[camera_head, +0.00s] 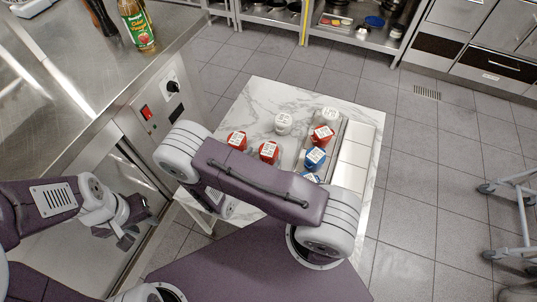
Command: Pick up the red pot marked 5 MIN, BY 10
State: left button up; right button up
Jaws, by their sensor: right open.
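Three red pots with white labels stand on the small marble-topped table (262,95): one at the left (237,140), one nearer the middle (268,152), and one further right (322,135). Their label text is too small to read, so I cannot tell which is marked 5 MIN, BY 10. My left gripper (122,236) hangs at the left, well apart from the pots, and I cannot tell whether its jaws are open. My right arm crosses in front of the table's near part; its gripper is not visible.
Two white pots (283,123) (330,116) and a blue pot (315,158) are also on the table, with another blue one partly hidden by my right arm. A pale sectioned tray (356,155) lies at right. A steel counter (75,75) holds a bottle (137,24).

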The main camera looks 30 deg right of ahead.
aim_at(269, 153)
jog(key=b+x, duration=0.1)
jog(key=x, duration=0.4)
jog(key=shift+s+d+f, duration=0.1)
jog(key=shift+s, duration=0.1)
jog(key=c, duration=1.8)
notch_tip(269, 153, up, 10)
jog(key=p, duration=0.3)
